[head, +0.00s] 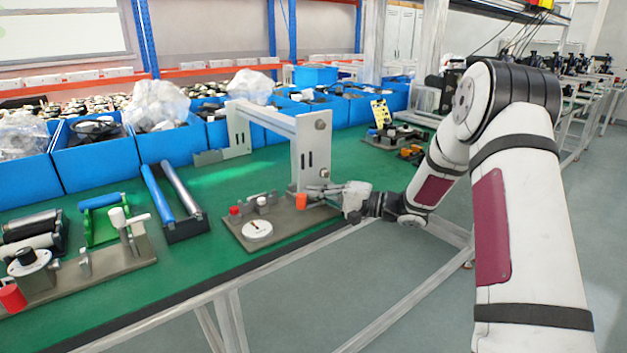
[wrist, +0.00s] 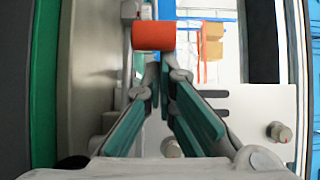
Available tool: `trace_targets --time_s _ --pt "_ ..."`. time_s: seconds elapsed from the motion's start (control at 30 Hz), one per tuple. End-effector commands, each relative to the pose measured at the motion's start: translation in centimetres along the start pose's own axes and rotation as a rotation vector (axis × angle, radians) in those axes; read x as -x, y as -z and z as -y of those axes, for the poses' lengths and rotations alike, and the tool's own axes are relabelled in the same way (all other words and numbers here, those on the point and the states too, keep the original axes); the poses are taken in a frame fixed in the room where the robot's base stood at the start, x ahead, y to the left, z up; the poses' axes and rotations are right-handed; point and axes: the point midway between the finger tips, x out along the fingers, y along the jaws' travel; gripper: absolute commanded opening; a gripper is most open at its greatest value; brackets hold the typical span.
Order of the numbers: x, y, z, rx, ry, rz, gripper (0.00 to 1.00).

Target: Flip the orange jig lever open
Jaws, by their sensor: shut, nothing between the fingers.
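The orange jig lever tip (head: 301,201) is a short orange cylinder on the grey jig plate (head: 283,222), near the foot of a grey upright bracket (head: 312,150). In the wrist view the orange cylinder (wrist: 154,36) lies crosswise at the top, on a grey arm. My gripper (head: 318,190) is low over the jig's right side, its fingertips close to the orange tip. In the wrist view my gripper (wrist: 165,72) is shut and empty, its fingertips just below the cylinder. I cannot tell whether they touch it.
The jig plate also bears a white disc (head: 257,230) and a red knob (head: 235,211). A rack with blue and grey rollers (head: 176,204) and another fixture (head: 85,262) stand to the left. Blue bins (head: 95,160) line the back.

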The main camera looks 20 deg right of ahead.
Motion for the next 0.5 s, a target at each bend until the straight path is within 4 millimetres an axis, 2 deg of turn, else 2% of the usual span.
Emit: trace_targets --time_s 0.4,0.5 --pt "1.1 -0.9 0.1 0.000 -0.001 0.289 0.00" --pt "1.3 -1.1 0.1 -0.002 -0.001 0.288 0.00"
